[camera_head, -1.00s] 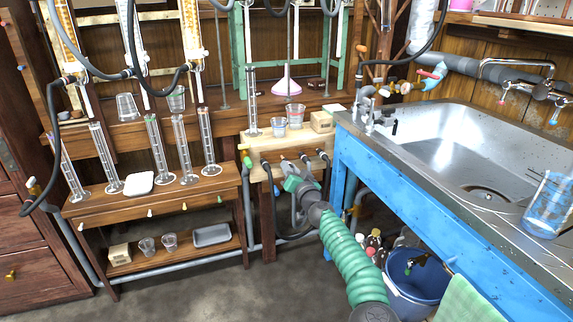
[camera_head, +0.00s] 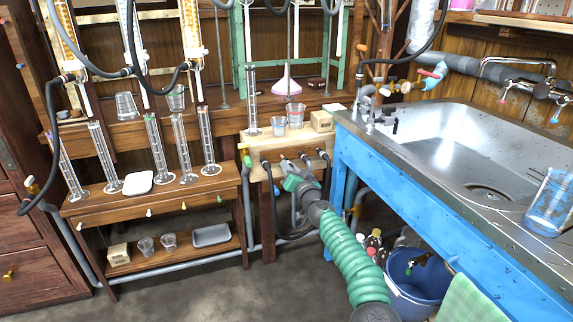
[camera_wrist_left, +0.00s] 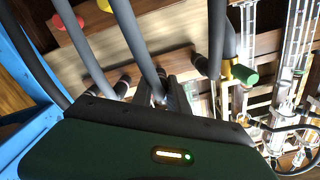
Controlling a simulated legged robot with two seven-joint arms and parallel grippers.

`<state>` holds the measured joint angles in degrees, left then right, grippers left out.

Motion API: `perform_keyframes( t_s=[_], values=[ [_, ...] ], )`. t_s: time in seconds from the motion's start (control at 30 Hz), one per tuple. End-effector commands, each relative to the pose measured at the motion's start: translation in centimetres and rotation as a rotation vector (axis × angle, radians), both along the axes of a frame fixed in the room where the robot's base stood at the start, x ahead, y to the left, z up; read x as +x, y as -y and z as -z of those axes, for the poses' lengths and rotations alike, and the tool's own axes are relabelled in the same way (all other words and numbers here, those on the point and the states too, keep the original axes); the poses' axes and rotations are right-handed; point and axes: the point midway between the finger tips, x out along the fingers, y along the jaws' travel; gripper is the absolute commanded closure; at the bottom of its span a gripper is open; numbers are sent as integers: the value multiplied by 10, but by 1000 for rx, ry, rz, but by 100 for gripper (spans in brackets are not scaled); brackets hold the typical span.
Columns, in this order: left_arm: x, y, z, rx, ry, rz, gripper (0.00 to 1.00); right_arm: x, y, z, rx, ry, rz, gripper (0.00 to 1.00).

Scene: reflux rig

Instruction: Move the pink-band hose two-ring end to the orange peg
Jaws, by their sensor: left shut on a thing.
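My left gripper (camera_head: 292,184) reaches up with its green-sleeved arm to the front of the pale wooden block (camera_head: 262,146). In the left wrist view its fingers (camera_wrist_left: 174,94) are shut at the end of a grey hose (camera_wrist_left: 144,50), close to the block's face. Its pink band and rings are not discernible, so I cannot tell if this is the pink-band hose. Other dark hose ends (camera_head: 306,158) sit along the block front. An orange knob (camera_head: 361,48) shows left of the sink pipes; I cannot tell if it is the orange peg. My right gripper is not in view.
A green peg (camera_wrist_left: 243,75) and a red peg (camera_wrist_left: 65,22) show near the hoses. The blue sink bench (camera_head: 400,190) stands close on the right. Glass cylinders crowd the low shelf (camera_head: 160,200) at left. Cups (camera_head: 295,114) stand on the block. A blue bucket (camera_head: 412,285) is below the sink.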

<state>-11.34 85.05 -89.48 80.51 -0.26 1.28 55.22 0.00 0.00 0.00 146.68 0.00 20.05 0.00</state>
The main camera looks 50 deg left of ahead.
Motion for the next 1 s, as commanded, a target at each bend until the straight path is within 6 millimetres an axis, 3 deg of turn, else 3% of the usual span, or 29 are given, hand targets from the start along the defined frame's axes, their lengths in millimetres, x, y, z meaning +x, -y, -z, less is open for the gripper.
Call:
perform_keyframes(
  t_s=[1.0],
  values=[
    [5, -14, -1, 0, 1, 0, 100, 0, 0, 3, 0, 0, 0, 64]
  ],
)
